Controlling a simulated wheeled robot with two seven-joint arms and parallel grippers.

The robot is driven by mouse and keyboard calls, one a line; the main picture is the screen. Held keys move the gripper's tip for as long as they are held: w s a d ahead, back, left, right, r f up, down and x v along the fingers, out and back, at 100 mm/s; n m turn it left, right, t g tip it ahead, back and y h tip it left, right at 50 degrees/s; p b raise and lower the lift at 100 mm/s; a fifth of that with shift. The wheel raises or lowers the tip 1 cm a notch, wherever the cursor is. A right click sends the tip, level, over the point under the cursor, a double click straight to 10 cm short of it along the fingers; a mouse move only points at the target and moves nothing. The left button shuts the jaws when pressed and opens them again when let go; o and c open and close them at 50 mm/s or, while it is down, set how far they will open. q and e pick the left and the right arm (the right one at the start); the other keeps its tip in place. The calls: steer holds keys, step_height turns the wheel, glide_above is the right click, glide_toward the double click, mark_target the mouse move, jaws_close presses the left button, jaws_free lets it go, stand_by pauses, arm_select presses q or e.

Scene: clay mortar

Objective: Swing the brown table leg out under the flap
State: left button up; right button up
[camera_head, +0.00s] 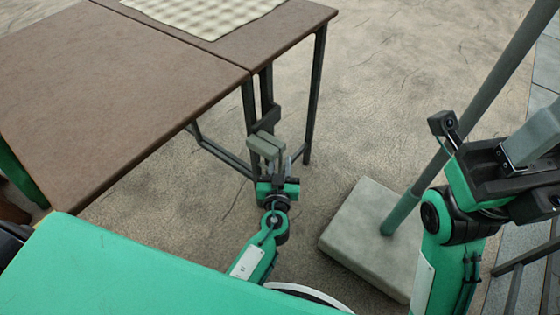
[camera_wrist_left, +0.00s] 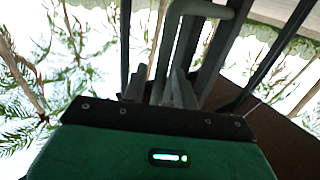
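The brown table has a main top (camera_head: 250,30) at the back and a wide flap (camera_head: 100,95) to its left, which looks level with it. Dark legs stand close together under the seam, and the nearer leg (camera_head: 249,104) runs down beside my left gripper. My left gripper (camera_head: 266,145) is low, with its grey fingers at these legs. In the left wrist view its fingers (camera_wrist_left: 175,90) are close together by a grey-green bar (camera_wrist_left: 205,9) and a dark leg (camera_wrist_left: 213,50). Whether they clamp anything is unclear. My right gripper (camera_head: 525,145) is at the right, partly cut off; its fingers are unclear.
A checkered cloth (camera_head: 205,10) lies on the main top. A low dark stretcher (camera_head: 222,155) runs under the flap. A grey pole (camera_head: 470,115) rises from a square pale base (camera_head: 350,230) right of my left gripper. Bare floor (camera_head: 180,210) shows below the flap.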

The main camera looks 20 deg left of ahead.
arm_select(q)
steer(key=shift+w+a, duration=0.15)
steer(key=shift+w, duration=0.3)
steer(key=shift+c, duration=0.2)
jaws_close()
